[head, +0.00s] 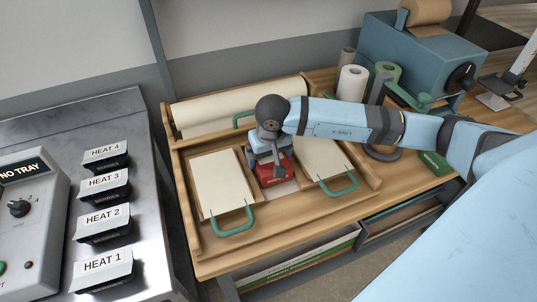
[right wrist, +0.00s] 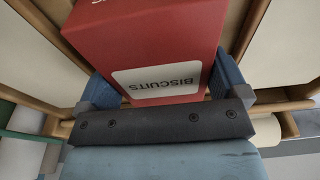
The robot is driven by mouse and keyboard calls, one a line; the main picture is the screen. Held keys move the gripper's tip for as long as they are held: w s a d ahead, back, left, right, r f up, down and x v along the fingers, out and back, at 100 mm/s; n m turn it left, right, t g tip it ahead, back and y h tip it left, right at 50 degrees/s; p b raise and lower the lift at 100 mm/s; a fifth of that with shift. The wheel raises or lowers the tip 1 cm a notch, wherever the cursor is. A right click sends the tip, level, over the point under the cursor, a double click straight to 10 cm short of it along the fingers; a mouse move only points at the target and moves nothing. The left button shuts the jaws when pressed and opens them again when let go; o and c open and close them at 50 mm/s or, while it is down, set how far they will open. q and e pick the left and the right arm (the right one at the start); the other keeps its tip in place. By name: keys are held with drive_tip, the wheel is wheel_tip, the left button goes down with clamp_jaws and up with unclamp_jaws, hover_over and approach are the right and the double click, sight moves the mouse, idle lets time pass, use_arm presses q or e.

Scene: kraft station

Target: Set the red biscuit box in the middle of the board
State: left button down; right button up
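The red biscuit box (head: 277,171) is at the middle of the wooden board (head: 205,257), between its two cream-covered side panels. In the right wrist view the box (right wrist: 150,40) shows its white "BISCUITS" label, upside down. My right gripper (head: 268,150) is over the box from above, with its blue fingers on opposite sides. In the right wrist view the fingers (right wrist: 165,92) look closed against the box's sides. I cannot tell whether the box's bottom touches the board. My left gripper is not in view.
The left panel (head: 222,183) and right panel (head: 322,160) carry green handles. A paper roll (head: 240,103) lies behind the board.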

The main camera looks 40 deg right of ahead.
drive_tip(key=shift+o, duration=0.3)
drive_tip(key=shift+r, duration=0.25)
wheel_tip(320, 180, up, 13)
drive_tip(key=s, duration=0.2)
drive_tip(key=shift+a+b, duration=0.25)
drive_tip(key=shift+b, duration=0.2)
